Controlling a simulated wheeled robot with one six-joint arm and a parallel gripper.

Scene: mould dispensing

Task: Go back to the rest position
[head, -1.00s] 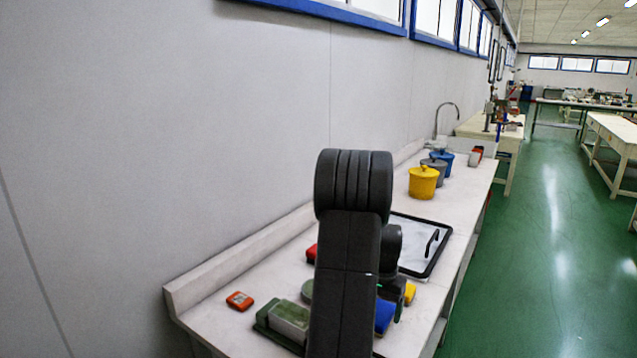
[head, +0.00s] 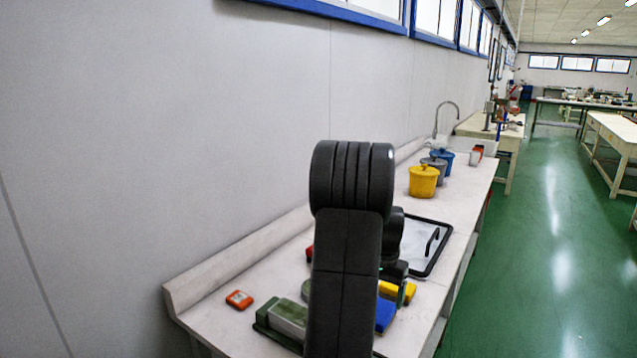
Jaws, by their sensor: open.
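My arm rises in the middle of the head view, its bent elbow blocking part of the bench. My gripper (head: 401,293) shows only in part, to the right of the arm, low over the bench. It is open. Its fingers are in front of a yellow block (head: 390,290), and whether they touch it cannot be told. A blue block (head: 385,314) lies just nearer, partly behind the arm.
On the white bench (head: 215,295) are an orange-red box (head: 239,299), a green tray (head: 277,325), a red item (head: 309,254) and a black-rimmed tray (head: 440,258). Yellow (head: 423,182), grey (head: 436,170) and blue (head: 446,157) lidded pots stand farther back. A wall (head: 150,150) bounds the left.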

